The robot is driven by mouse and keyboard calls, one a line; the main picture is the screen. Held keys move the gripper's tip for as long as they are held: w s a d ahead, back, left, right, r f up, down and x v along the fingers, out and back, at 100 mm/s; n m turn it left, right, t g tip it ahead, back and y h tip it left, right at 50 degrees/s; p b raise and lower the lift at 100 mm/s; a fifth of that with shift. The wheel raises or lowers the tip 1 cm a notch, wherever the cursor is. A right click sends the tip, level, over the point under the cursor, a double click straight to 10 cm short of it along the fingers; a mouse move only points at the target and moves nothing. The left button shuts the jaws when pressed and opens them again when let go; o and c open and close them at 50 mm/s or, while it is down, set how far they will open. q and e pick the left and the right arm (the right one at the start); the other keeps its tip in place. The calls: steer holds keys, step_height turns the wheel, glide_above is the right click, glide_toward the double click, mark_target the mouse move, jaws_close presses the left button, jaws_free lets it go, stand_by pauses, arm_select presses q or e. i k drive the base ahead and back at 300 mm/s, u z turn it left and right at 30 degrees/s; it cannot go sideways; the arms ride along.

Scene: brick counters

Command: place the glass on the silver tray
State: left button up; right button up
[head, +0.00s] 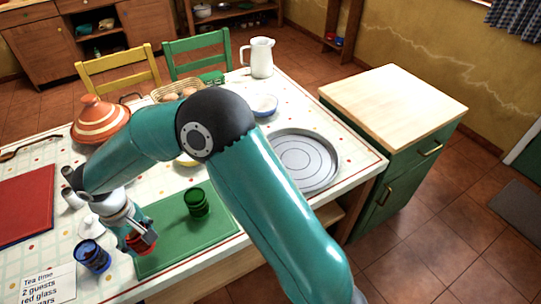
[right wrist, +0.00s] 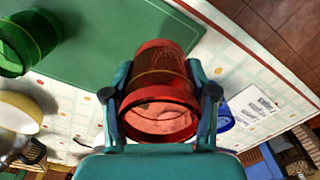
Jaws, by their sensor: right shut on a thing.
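My right gripper (head: 140,238) is shut on a red glass (head: 137,245), near the front left of the table, over or beside the left edge of the green board. In the right wrist view the red glass (right wrist: 160,95) sits between the two fingers (right wrist: 160,100), its open rim toward the camera. The silver tray (head: 322,172) is round and lies at the right end of the table; my right arm covers part of its left side, and its visible surface is empty. My left gripper is not in view.
A green glass (head: 197,203) stands on the green board (head: 172,247). A blue glass (head: 92,256) and a note (head: 48,285) are at the front left. A striped tagine (head: 98,118), blue-white bowl (head: 264,105) and white jug (head: 260,57) stand farther back.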

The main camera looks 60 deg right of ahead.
mark_target(286, 150)
steer(key=z, duration=0.3)
steer(key=i, duration=0.15)
steer(key=u, duration=1.95)
steer(key=k, duration=2.55)
steer(key=z, duration=1)
steer(key=i, duration=0.85)
